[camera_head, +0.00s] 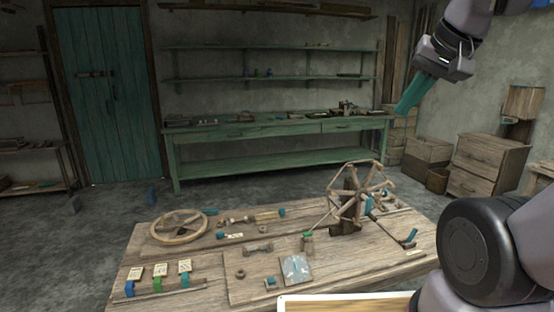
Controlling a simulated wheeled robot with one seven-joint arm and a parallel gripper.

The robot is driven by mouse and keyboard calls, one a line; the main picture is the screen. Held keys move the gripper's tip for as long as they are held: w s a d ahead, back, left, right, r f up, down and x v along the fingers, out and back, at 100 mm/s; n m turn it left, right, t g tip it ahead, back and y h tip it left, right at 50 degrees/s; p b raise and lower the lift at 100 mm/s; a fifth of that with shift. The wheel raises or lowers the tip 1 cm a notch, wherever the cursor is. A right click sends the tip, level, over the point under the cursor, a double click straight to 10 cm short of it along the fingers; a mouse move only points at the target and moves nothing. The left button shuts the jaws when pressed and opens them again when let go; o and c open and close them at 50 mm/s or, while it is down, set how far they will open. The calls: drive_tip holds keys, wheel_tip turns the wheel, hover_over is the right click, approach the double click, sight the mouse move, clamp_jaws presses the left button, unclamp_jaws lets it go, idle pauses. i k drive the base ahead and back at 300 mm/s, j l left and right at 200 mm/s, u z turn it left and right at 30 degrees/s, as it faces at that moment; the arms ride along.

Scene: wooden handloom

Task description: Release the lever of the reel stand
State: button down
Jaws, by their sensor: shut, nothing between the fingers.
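The reel stand (345,215) is at the right part of the wooden table, with a spoked wooden reel (357,192) on a dark upright. A dark rod with a teal end (410,238) lies low at the right of the stand; it looks like the lever, but I cannot be sure. A teal piece (368,204) also shows beside the reel's post. My gripper (402,110) is high at the upper right, well above and apart from the reel stand. Its teal fingers are shut with nothing between them, pointing down and left.
The table (215,262) also holds a wooden ring (177,225), tagged coloured clips (158,287), a green-topped spool (308,243) and a pale packet (296,268). A green workbench (270,140) stands behind. Open air lies between my gripper and the table.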

sight(414, 231)
drive_tip(key=z, duration=0.85)
